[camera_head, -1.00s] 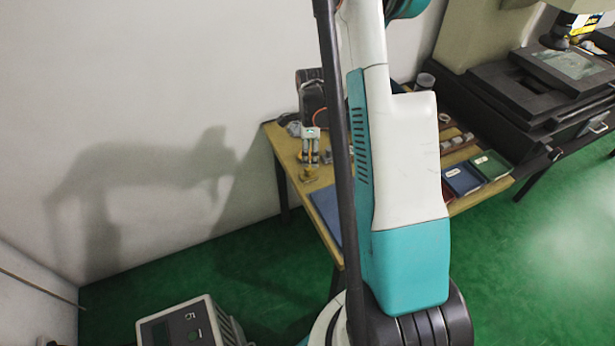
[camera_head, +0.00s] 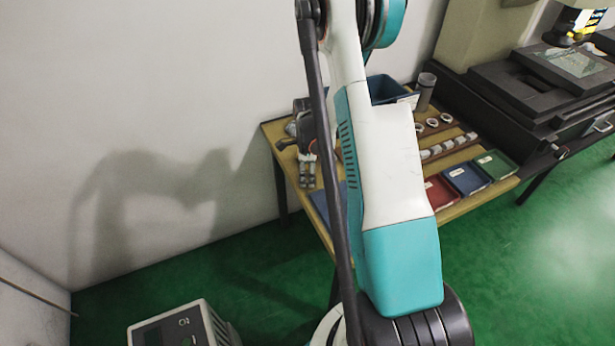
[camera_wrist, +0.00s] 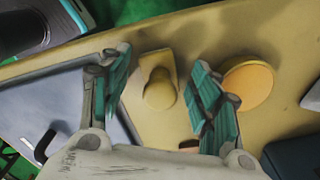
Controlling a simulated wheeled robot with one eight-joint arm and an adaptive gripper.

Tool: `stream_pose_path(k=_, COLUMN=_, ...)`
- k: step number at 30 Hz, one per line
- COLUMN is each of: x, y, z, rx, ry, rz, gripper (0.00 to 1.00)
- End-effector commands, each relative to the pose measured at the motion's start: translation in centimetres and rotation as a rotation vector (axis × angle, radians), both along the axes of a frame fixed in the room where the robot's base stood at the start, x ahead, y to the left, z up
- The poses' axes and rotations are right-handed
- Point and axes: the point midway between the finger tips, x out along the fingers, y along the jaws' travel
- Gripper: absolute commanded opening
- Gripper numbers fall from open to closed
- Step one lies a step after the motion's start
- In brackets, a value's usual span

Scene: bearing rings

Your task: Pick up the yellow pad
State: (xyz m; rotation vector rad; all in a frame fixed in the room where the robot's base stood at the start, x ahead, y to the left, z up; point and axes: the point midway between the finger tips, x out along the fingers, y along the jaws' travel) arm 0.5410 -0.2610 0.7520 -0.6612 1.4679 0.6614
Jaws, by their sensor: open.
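In the wrist view a mustard-yellow piece, which I take as the yellow pad (camera_wrist: 160,93), lies on the yellowish table. It has a flat rectangular part and a rounded knob. My gripper (camera_wrist: 160,86) is open, with one teal-padded finger on each side of it and visible gaps between. I cannot tell the gripper's height above it. In the head view my gripper (camera_head: 307,183) points down over the table's left end, and the pad is not distinguishable there.
An orange-yellow disc (camera_wrist: 249,84) lies close beyond the right finger. A blue-grey mat (camera_wrist: 50,105) is at left. In the head view the table (camera_head: 275,131) holds red (camera_head: 440,192), blue (camera_head: 467,179) and green (camera_head: 496,165) trays, a dark blue bin (camera_head: 386,89) and several rings.

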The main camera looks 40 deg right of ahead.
Motion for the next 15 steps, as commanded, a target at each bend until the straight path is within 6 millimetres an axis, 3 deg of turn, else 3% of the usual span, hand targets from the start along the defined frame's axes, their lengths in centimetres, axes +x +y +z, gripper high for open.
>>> stream_pose_path(k=4, x=0.0, y=0.0, z=0.12, rx=0.0, ry=0.0, rz=0.0, gripper=0.55)
stream_pose_path(k=9, x=0.0, y=0.0, z=0.12, rx=0.0, ry=0.0, rz=0.0, gripper=0.16)
stream_pose_path(k=11, x=0.0, y=0.0, z=0.12, rx=0.0, ry=0.0, rz=0.0, gripper=0.05)
stream_pose_path(k=15, x=0.01, y=-0.01, z=0.12, rx=0.0, ry=0.0, rz=0.0, gripper=0.05)
